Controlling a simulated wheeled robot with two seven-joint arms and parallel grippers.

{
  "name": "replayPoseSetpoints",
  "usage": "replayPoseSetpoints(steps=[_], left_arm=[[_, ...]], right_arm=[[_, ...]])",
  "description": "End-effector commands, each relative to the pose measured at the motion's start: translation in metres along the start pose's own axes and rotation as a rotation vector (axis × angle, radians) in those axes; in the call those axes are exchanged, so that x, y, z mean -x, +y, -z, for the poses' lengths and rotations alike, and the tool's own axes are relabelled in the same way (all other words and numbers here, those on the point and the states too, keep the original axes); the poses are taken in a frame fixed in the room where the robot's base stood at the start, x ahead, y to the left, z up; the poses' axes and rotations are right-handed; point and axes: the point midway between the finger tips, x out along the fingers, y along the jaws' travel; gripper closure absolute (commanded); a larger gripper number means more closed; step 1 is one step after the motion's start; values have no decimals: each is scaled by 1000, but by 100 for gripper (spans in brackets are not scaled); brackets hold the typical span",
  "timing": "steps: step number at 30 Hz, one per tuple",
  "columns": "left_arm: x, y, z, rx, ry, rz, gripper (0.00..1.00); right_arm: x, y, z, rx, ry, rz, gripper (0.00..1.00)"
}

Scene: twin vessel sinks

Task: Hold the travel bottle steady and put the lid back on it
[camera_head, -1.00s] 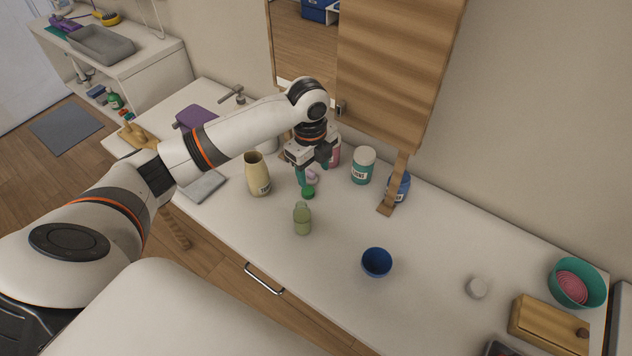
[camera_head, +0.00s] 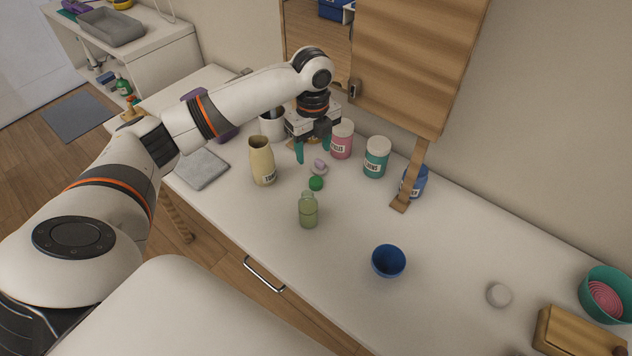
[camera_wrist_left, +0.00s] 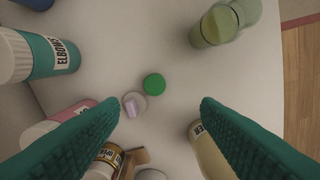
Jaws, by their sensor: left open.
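The travel bottle (camera_head: 308,212) is a translucent green bottle standing upright on the white counter; it shows at the top of the left wrist view (camera_wrist_left: 215,25). A round green lid (camera_head: 316,183) lies on the counter behind the bottle, apart from it; it is near the middle of the wrist view (camera_wrist_left: 154,84). My left gripper (camera_head: 313,148) hangs above the counter behind the lid. Its teal fingers are spread and empty, and the wrist view shows a wide gap between them (camera_wrist_left: 158,106). My right gripper is not in view.
A small dish with a lilac piece (camera_head: 319,168) sits just behind the lid. A cream vase (camera_head: 262,160), pink jar (camera_head: 342,140) and teal jar (camera_head: 376,157) stand nearby. A blue bowl (camera_head: 388,261) is front right, with clear counter around it.

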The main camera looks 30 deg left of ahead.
Motion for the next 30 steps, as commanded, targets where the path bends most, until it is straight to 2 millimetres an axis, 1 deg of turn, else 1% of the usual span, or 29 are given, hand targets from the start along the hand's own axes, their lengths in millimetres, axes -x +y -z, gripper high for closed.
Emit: replayPoseSetpoints(steps=[1,6,9,13,23,26,30], left_arm=[[-9,-1,0,1,-1,5,42],[-39,0,0,0,-1,4,42],[-52,0,0,0,-1,3,42],[-59,0,0,0,0,1,42],[-62,1,0,-1,0,1,42],[-73,4,2,0,-1,4,42],[-95,8,4,0,-2,5,42]], right_arm=[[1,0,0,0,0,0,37],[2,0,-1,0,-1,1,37],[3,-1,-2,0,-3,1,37],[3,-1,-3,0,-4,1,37],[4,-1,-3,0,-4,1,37],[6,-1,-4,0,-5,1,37],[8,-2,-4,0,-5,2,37]])
